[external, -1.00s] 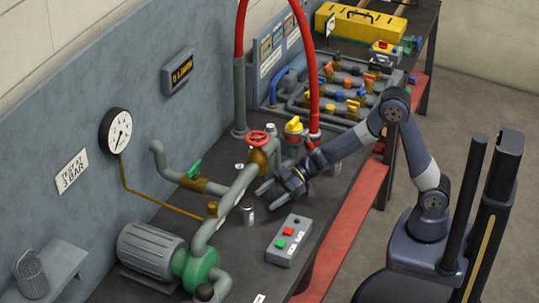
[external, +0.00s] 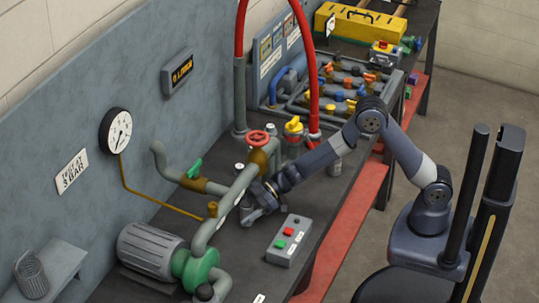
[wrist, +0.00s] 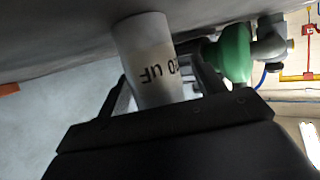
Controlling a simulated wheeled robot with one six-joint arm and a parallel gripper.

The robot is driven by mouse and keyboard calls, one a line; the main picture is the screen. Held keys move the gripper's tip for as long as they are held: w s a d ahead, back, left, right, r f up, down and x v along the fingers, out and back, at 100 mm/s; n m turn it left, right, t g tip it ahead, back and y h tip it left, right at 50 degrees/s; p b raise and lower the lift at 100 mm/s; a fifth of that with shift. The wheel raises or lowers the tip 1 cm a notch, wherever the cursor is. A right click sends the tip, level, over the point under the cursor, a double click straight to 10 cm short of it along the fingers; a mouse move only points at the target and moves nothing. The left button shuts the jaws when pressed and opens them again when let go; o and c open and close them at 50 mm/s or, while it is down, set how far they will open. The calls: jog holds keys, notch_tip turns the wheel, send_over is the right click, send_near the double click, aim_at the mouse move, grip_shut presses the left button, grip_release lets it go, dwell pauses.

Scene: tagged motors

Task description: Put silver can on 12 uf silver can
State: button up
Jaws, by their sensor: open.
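A silver can (wrist: 150,58) stands between the two fingers of my gripper (wrist: 165,88) in the wrist view. Its upside-down print appears to read "20 UF". In the external view my gripper (external: 258,213) is low over the bench beside the grey pipe and mostly hides this can. The fingers are open around it, and I cannot tell whether they touch it. A can-like top (external: 239,168) shows behind the pipe.
A grey box with red and green buttons (external: 290,241) sits just right of my gripper. The pipe with a red handwheel (external: 257,137) runs close on the left, and a green pump with a grey motor (external: 152,250) is at front left. A yellow-topped fitting (external: 293,127) stands behind my arm.

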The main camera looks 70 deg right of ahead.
jog(key=shift+c, duration=0.3)
jog(key=c, duration=1.1)
jog(key=shift+c, duration=0.2)
jog(key=shift+r, duration=0.15)
